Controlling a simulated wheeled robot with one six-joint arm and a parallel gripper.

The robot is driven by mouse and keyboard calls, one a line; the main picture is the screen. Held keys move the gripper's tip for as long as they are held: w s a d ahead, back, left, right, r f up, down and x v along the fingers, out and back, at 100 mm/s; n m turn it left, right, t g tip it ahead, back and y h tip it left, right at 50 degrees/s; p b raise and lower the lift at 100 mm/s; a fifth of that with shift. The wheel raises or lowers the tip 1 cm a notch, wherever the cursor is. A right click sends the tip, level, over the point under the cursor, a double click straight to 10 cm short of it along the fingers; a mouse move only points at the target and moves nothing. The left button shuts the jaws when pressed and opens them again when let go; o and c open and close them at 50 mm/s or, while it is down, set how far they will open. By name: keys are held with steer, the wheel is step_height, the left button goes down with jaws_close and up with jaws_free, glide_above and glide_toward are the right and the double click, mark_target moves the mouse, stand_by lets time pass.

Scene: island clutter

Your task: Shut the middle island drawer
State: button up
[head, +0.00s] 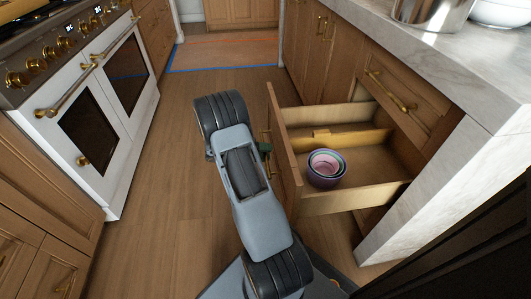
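The middle island drawer (345,198) is pulled well out of the island, below a closed top drawer (398,88). Its wooden front panel (284,140) faces left, toward the aisle. A small nested stack of bowls (325,168) and a yellow-brown bar or divider (345,138) are inside it. My arm reaches up the picture along the outer side of the drawer front. Only a small dark part of my gripper (264,150) shows, close beside the front panel; my arm hides the rest. I cannot tell whether it touches the drawer or its handle, or how its fingers stand.
A white double oven (100,120) with brass knobs stands across the aisle on the left. The wooden floor (180,180) between is clear. The pale stone countertop (450,50) holds a metal pot (432,10) and a white bowl (498,12). A rug (225,52) lies far back.

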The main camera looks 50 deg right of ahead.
jaws_close()
stand_by(0.3)
